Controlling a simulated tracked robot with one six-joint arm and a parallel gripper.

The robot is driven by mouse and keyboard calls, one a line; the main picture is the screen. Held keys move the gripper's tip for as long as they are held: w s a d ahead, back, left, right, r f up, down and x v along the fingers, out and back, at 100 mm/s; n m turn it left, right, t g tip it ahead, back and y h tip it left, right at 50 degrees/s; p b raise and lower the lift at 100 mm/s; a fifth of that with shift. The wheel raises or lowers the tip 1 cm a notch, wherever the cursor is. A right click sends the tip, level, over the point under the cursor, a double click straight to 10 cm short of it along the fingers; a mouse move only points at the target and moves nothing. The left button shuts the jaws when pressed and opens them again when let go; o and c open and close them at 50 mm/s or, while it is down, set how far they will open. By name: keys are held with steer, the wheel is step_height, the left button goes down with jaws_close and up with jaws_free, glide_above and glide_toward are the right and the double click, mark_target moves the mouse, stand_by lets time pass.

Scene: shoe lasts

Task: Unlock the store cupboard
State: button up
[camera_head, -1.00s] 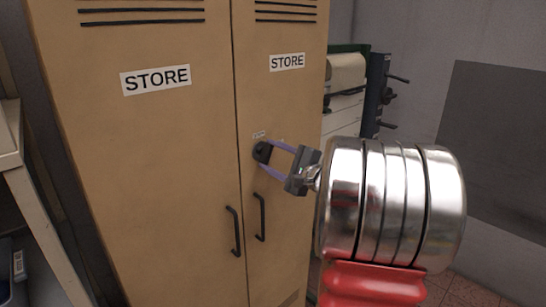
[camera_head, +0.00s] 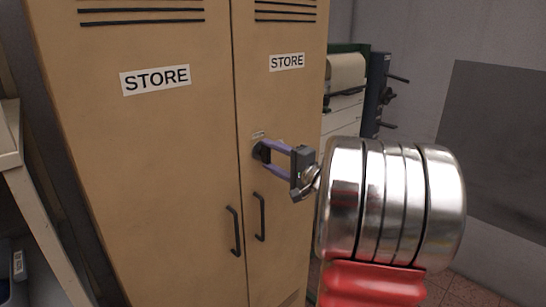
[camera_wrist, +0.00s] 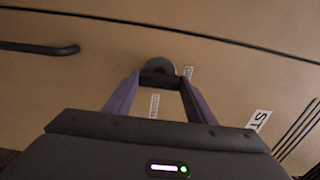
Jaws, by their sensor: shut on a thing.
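The tan store cupboard (camera_head: 165,180) stands in front of me with both doors closed and a STORE label on each. A small black lock knob (camera_head: 261,152) sits on the right door, above its handle. My gripper (camera_head: 266,153) has its two purple fingers shut on the knob, one on each side. In the wrist view the dark bar of the knob (camera_wrist: 160,79) lies between the fingertips, with its round base behind it. The fingers hide part of the knob, and I cannot tell whether the lock is open.
Two black door handles (camera_head: 236,231) hang below the knob near the seam. Small labels (camera_wrist: 154,106) sit close to the knob. Behind the cupboard at right stand pale drawers and dark equipment (camera_head: 377,95). A pale bench or frame (camera_head: 40,215) is at left.

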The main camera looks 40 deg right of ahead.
steer(key=shift+a+f, duration=0.15)
steer(key=shift+f, duration=0.1)
steer(key=o, duration=1)
steer(key=shift+r, duration=0.15)
steer(key=shift+o, duration=0.2)
steer(key=shift+s, duration=0.1)
steer(key=s, duration=1.3)
steer(key=shift+s+d, duration=0.3)
